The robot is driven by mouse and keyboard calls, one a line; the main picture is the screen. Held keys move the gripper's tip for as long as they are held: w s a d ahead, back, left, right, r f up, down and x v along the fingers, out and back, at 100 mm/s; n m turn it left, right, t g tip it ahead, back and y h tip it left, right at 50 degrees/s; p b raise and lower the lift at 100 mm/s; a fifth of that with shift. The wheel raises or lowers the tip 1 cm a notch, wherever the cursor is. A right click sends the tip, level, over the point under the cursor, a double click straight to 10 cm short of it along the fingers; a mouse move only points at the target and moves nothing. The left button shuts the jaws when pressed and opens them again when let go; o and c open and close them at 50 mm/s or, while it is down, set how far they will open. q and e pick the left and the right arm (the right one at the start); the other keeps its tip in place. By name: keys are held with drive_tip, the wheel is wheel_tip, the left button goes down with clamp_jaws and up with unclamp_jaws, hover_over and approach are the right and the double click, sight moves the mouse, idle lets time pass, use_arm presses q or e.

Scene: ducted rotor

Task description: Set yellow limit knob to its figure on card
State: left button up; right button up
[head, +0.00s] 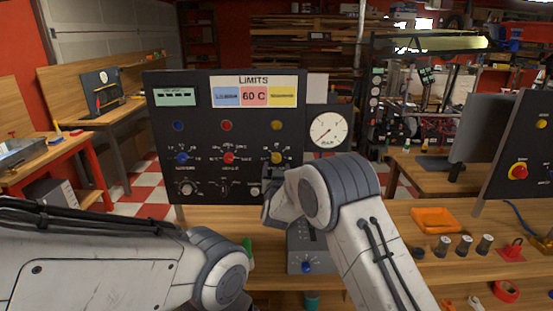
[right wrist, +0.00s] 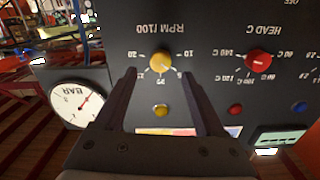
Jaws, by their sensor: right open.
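The yellow limit knob (head: 277,158) is on the dark upright panel, at the right of a row with a blue and a red knob. In the right wrist view, which is upside down, the yellow knob (right wrist: 161,62) sits on a dial marked RPM /100. My right gripper (right wrist: 160,75) is open, its fingers spread to either side of the knob in that picture; contact cannot be told. The LIMITS card (head: 254,91) has blue, red and yellow fields; the red reads 60 C, the yellow figure is too small to read. My left arm shows, but not its gripper.
The red knob (right wrist: 258,59) is beside the yellow one. A yellow lamp (head: 277,126) is above it, and a BAR gauge (head: 328,131) to the right. A grey box with a blue knob (head: 307,267) stands before the panel. An orange tray (head: 436,219) lies right.

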sight(277, 160)
drive_tip(key=shift+w+p, duration=0.65)
drive_tip(key=shift+w, duration=2)
clamp_jaws()
